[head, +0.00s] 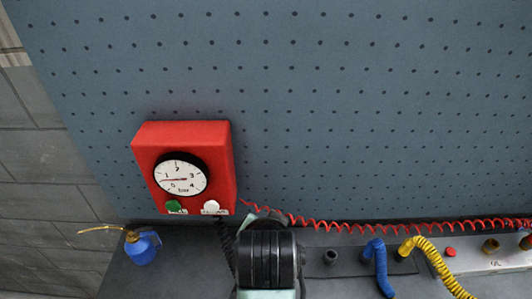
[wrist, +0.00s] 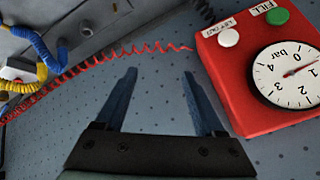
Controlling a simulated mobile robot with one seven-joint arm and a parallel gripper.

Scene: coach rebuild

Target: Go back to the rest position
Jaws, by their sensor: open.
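My gripper (wrist: 160,75) shows in the wrist view with its two dark fingers spread apart and nothing between them. It is in front of the blue-grey pegboard (wrist: 150,103), beside the red gauge box. In the head view my arm rises from the bottom centre, and its dark joint hides the fingers. The red box (head: 223,165) is on the pegboard left of my arm. It carries a round white gauge (head: 181,176) marked in bar, a green button (head: 174,205) and a white button (head: 211,207). In the wrist view the box (wrist: 240,106) is right of the fingers, not touching them.
A coiled red hose (head: 340,227) runs along the pegboard's foot. A blue oil can (head: 142,249) stands at the left on the dark bench. A blue hose (head: 379,265) and a yellow hose (head: 437,262) are at the right. The upper pegboard (head: 330,100) is clear.

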